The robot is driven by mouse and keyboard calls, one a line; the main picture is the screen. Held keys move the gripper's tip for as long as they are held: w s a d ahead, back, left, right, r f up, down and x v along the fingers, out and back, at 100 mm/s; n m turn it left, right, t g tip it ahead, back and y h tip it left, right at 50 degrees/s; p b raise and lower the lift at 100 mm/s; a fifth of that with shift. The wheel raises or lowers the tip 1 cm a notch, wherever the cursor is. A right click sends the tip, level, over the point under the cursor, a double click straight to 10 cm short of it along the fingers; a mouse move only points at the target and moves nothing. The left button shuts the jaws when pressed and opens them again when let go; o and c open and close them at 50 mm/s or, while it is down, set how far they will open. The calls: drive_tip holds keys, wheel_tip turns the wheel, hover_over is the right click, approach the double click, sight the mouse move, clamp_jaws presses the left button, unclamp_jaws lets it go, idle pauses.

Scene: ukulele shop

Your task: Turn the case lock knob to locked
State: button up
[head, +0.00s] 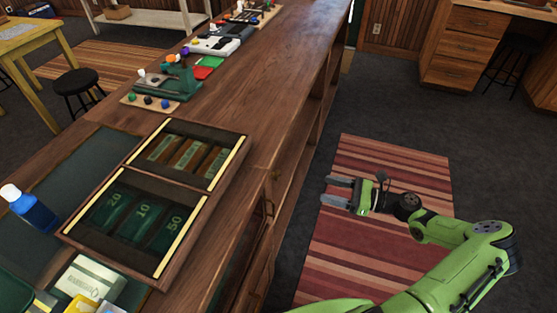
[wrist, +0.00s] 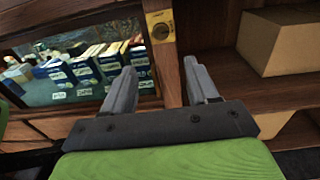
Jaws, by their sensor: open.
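I cannot read the plate's markings or tell which way the knob is turned. My gripper (wrist: 160,66) is open and empty, its two grey fingers pointing toward the upright, with the knob beyond the fingertips and roughly midway between them. In the head view my gripper (head: 328,191) is right of the counter, over the striped rug, apart from the counter's front.
Behind the case's glass (wrist: 90,60) are several blue and white boxes. Cardboard boxes (wrist: 280,40) sit on the shelf at right. The wooden counter (head: 255,95) carries a bill tray (head: 178,278) and tools. The striped rug (head: 400,160) has open floor around it.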

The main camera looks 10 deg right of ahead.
sight(279, 175)
drive_tip(key=x, duration=0.7)
drive_tip(key=b+x, duration=0.1)
drive_tip(key=x, duration=0.7)
drive_tip(key=shift+w+a+r, duration=0.1)
drive_tip(key=shift+w+r, duration=0.15)
drive_tip(key=shift+c, duration=0.4)
drive_tip(key=c, duration=0.9)
